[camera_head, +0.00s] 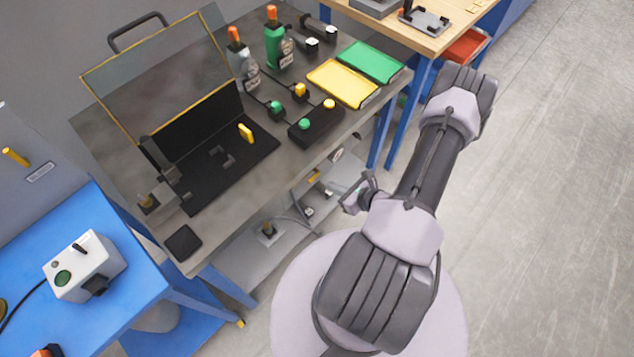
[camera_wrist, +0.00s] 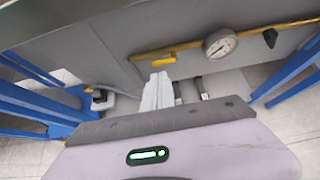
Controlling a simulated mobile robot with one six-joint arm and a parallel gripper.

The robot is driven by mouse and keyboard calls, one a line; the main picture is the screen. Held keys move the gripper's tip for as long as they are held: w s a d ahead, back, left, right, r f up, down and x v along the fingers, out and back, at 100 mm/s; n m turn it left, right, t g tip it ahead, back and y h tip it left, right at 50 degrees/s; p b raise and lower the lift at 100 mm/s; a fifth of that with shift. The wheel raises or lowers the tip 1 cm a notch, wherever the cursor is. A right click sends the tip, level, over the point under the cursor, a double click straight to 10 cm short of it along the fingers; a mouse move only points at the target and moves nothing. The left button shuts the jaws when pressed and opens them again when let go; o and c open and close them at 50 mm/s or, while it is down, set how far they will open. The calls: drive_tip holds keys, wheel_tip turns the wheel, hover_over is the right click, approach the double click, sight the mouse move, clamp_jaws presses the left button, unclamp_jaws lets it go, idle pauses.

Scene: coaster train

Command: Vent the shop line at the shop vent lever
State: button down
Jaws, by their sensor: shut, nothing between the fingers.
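A yellow lever (camera_wrist: 163,61) sits on a brass-coloured pipe (camera_wrist: 190,47) along the grey bench front in the wrist view. No readable label shows on it, so I cannot confirm that it is the shop vent lever. A round dial gauge (camera_wrist: 220,43) is to its right on the same pipe, and it also shows in the head view (camera_head: 336,153). My gripper (camera_wrist: 158,77) is shut and empty, its fingertips just below the lever in the picture; I cannot tell whether they touch it. In the head view my gripper (camera_head: 352,200) is beside the bench front, and the lever is not clearly visible.
A black knob (camera_wrist: 270,37) is right of the gauge. The workbench (camera_head: 225,235) carries a hinged clear cover (camera_head: 160,75), bottles and yellow and green trays. A blue table (camera_head: 125,270) stands at left. The floor (camera_head: 540,200) at right is clear.

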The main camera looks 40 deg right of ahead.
sight(313, 179)
drive_tip(key=b+x, duration=0.2)
drive_tip(key=x, duration=0.5)
drive_tip(key=shift+w+a+f, duration=0.1)
drive_tip(key=shift+w+f, duration=0.05)
drive_tip(key=shift+w, duration=0.15)
